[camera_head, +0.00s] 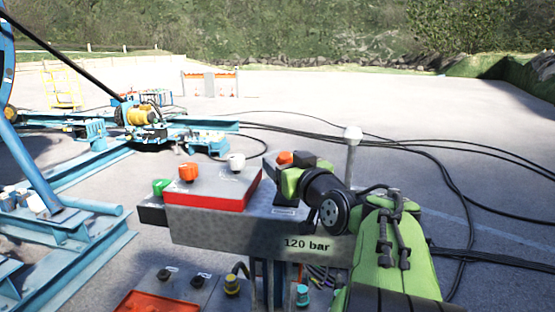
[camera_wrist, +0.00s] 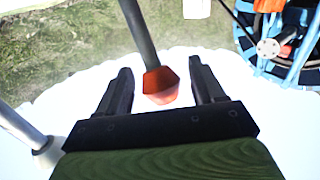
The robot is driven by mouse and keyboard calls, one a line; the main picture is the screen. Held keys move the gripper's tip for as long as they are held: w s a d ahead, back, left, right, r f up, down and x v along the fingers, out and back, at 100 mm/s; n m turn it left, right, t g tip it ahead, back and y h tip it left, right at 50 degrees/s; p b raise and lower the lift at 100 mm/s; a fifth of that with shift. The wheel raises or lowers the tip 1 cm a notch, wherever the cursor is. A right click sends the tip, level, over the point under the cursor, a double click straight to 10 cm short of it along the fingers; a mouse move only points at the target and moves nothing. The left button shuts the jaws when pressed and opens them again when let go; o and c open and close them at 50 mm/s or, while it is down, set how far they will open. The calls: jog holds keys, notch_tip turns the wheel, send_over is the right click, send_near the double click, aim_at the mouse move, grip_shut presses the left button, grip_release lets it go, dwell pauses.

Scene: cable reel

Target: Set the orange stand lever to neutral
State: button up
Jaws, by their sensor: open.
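An orange lever knob (camera_wrist: 160,86) on a grey shaft shows in the wrist view. It lies between the two black fingers of my open gripper (camera_wrist: 160,88), with a gap on each side. In the head view an orange knob (camera_head: 284,158) shows just beside my gripper (camera_head: 292,172) at the control box; its shaft is hidden there. I cannot tell the lever's exact tilt. My gripper comes in from the right, over the box's top.
The grey control box (camera_head: 240,226) marked "120 bar" carries another orange knob (camera_head: 188,172), a white knob (camera_head: 235,161) and a green knob (camera_head: 161,187). A white-topped lever (camera_head: 352,135) stands close behind my arm. A lower panel (camera_head: 185,290) has small knobs. Black cables cross the ground at right.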

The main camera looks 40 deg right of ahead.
jog(key=shift+c, duration=0.3)
grip_shut()
jog(key=p, duration=0.1)
jog(key=r+p, duration=0.1)
jog(key=shift+w+d+m+g+p, duration=0.25)
jog(key=shift+w+m+g+p, duration=0.05)
jog(key=shift+g, duration=0.1)
jog(key=shift+w+d+r+g+p, duration=0.2)
jog(key=shift+d+g+p, duration=0.15)
jog(key=shift+p, duration=0.5)
jog(key=p, duration=0.2)
jog(key=w+d+m+g+y+p, duration=0.1)
jog(key=p, duration=0.1)
jog(key=shift+w+d+r+m+g, duration=0.1)
jog(key=shift+d+m+g, duration=0.15)
jog(key=shift+d+m, duration=0.05)
jog(key=shift+w+d+f+g+y+p, duration=0.25)
jog(key=shift+d+g+y+p, duration=0.05)
jog(key=shift+p, duration=0.5)
jog(key=shift+f, duration=0.1)
